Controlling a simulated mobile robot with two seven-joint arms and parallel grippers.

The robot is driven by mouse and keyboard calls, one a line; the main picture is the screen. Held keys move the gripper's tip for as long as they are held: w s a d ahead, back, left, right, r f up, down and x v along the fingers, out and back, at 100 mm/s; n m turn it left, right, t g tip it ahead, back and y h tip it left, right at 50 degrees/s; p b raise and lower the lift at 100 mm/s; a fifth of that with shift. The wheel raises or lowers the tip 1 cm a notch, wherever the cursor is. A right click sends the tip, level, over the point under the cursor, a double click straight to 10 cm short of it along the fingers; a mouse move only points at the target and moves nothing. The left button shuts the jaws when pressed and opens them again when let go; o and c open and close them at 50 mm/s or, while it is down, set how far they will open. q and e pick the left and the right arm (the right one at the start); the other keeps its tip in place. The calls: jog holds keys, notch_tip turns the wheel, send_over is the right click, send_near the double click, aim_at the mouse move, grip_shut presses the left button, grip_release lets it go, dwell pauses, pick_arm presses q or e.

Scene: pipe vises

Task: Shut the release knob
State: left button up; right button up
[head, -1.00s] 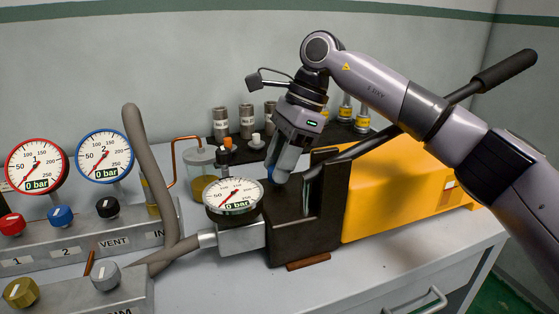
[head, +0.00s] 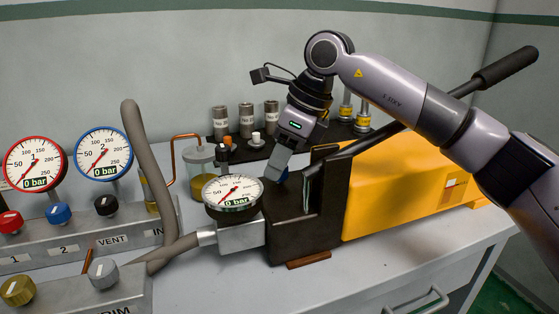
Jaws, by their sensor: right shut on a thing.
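My left gripper is not in view.
The pump has a yellow tank (head: 405,190), a long black lever (head: 440,100) rising to the right, and a gauge (head: 233,192) reading 0 bar. A grey hose (head: 150,165) and valve panel (head: 75,248) stand left. Labelled fittings (head: 246,120) stand behind.

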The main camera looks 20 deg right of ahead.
jog(key=m+t+h, duration=0.1)
jog(key=m, duration=0.2)
jog(key=m+h+b, duration=0.1)
jog(key=m, duration=0.2)
jog(key=shift+m+t+b, duration=0.3)
jog(key=shift+t, duration=0.1)
jog(key=m+h+b, duration=0.1)
jog(key=m, duration=0.2)
jog(key=shift+a+m, duration=0.1)
jog(key=shift+m, duration=0.2)
jog(key=shift+m+h, duration=0.4)
jog(key=shift+m, duration=0.2)
jog(key=o, duration=1)
jog(key=shift+o, duration=0.2)
jog(key=v, duration=0.7)
jog(key=shift+s, duration=0.2)
